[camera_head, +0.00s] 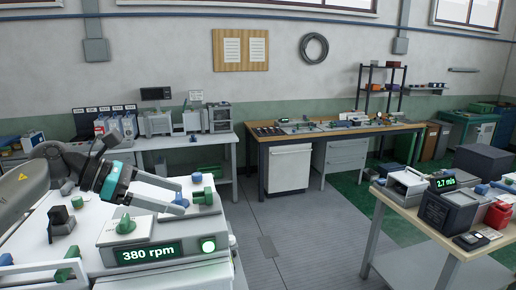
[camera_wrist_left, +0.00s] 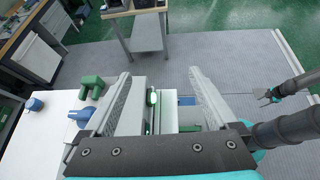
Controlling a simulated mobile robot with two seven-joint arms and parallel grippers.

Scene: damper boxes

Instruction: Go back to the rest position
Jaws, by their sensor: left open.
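My left gripper (camera_head: 182,198) reaches in from the left in the head view. It is open and empty, above a white box with a green "380 rpm" display (camera_head: 151,254). A green knob (camera_head: 126,224) and a lit button (camera_head: 208,246) are on that box. In the left wrist view the two fingers of my left gripper (camera_wrist_left: 160,76) stand wide apart with nothing between the tips.
A white bench (camera_head: 60,215) under my left arm holds green and blue parts. A table at the right carries a "2.7 m/s" meter (camera_head: 445,183) and dark boxes. A wooden workbench (camera_head: 340,132) stands along the back. The grey floor (camera_head: 300,235) between is clear.

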